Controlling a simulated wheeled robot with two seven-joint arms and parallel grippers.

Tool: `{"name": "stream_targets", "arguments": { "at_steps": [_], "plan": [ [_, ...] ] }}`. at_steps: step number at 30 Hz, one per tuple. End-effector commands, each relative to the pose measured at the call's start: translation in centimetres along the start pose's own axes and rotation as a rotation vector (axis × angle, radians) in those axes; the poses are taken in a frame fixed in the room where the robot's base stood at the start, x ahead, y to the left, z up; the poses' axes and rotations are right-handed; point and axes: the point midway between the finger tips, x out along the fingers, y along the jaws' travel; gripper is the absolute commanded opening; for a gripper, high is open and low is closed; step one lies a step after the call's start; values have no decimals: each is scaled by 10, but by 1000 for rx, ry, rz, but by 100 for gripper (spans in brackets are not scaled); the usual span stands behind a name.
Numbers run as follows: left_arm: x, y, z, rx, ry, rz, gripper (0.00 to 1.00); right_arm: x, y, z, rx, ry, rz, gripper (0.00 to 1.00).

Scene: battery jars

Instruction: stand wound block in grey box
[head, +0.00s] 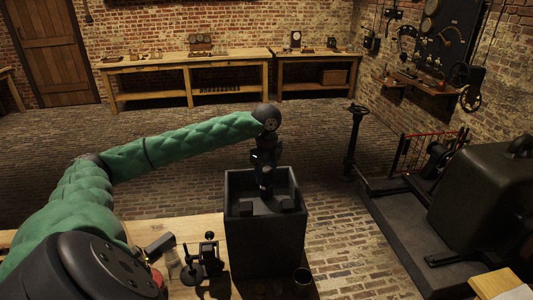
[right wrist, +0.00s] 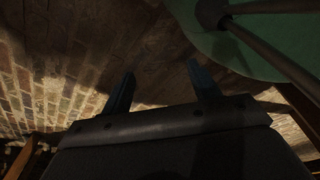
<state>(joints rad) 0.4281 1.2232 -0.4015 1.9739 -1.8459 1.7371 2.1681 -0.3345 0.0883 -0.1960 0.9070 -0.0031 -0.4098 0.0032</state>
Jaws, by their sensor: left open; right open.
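The grey box (head: 262,250) is a tall, dark, open-topped box at the front middle of the head view. My left gripper (head: 265,190) points down into its open top, near the middle, and is open. Small dark blocks sit inside, one at the left (head: 246,210) and one at the right (head: 287,206). I cannot tell whether either is the wound block, and the gripper and front wall hide part of the inside. My right gripper (right wrist: 160,88) shows in the right wrist view with its two fingers apart and nothing between them.
A wooden bench (head: 185,226) lies left of the box. Heavy machinery (head: 485,195) stands at the right. Brick floor (head: 345,245) is clear right of the box.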

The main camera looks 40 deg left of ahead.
Motion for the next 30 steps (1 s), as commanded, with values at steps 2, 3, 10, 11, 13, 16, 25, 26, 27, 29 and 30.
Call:
{"name": "stream_targets", "arguments": {
  "at_steps": [2,3,10,11,13,16,25,26,27,29,30],
  "plan": [
    [-7,0,0,0,0,-3,58,0,-2,-32,0,35,-1,61],
    [-13,0,0,0,0,-3,58,-1,-1,-38,1,39,-1,61],
    [-45,-1,0,1,1,-2,58,-10,-3,-67,4,48,-2,61],
    [-49,-1,0,1,1,-3,58,-13,-4,-70,5,47,-3,61],
    [-58,0,0,1,0,-3,58,-18,-6,-77,8,44,-5,61],
    [-71,0,0,1,2,-2,58,-26,-8,-84,12,36,-9,61],
    [-99,0,0,0,1,-1,58,-45,-14,-98,19,21,-18,61],
    [-101,0,0,0,1,0,58,-46,-15,-99,19,20,-18,61],
    [-103,0,0,0,1,0,58,-48,-15,-100,20,20,-19,61],
    [-105,0,0,0,1,0,58,-49,-16,-101,20,19,-19,61],
    [-106,0,0,0,1,0,58,-50,-16,-101,20,17,-19,61]
  ]
}}
